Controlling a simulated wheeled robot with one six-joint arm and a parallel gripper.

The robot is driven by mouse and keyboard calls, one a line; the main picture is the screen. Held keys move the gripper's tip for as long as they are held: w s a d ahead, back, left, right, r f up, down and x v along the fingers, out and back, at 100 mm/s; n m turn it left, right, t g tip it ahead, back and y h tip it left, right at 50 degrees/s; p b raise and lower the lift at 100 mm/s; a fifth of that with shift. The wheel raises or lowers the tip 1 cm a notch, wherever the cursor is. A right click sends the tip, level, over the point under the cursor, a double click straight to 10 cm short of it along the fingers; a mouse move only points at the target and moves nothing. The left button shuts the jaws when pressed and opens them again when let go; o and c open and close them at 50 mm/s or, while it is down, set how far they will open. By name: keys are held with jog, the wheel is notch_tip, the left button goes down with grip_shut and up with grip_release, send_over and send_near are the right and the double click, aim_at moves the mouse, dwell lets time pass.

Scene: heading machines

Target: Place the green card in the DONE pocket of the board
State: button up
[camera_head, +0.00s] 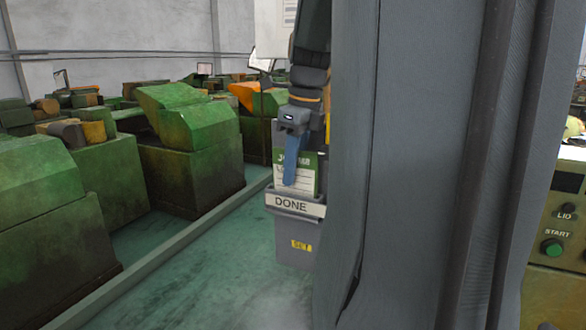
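The green card (308,178) has a green header above a white, lined face. It stands nearly upright, and its lower edge is hidden behind the front of the DONE pocket (290,205). The pocket is grey with a white DONE label on the board (283,235). My gripper (289,183) points down over the card. One blue finger lies across the card's front, with its tip just above the pocket's rim. The other finger is hidden, so I cannot tell whether the gripper holds the card or stands open around it.
A large grey column, part of my own body, hides the right of the board. Green machines (190,150) stand in rows at left behind a low floor rail (170,262). A control panel with a green START button (552,247) is at right. Green floor is clear at the front left.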

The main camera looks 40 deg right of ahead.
jog(key=shift+s+a+f, duration=0.15)
jog(key=shift+f, duration=0.3)
jog(key=r, duration=0.3)
jog(key=r+b, duration=0.1)
jog(key=r, duration=0.4)
jog(key=shift+s+d+r, duration=0.35)
jog(key=shift+s, duration=0.05)
jog(key=shift+w, duration=0.1)
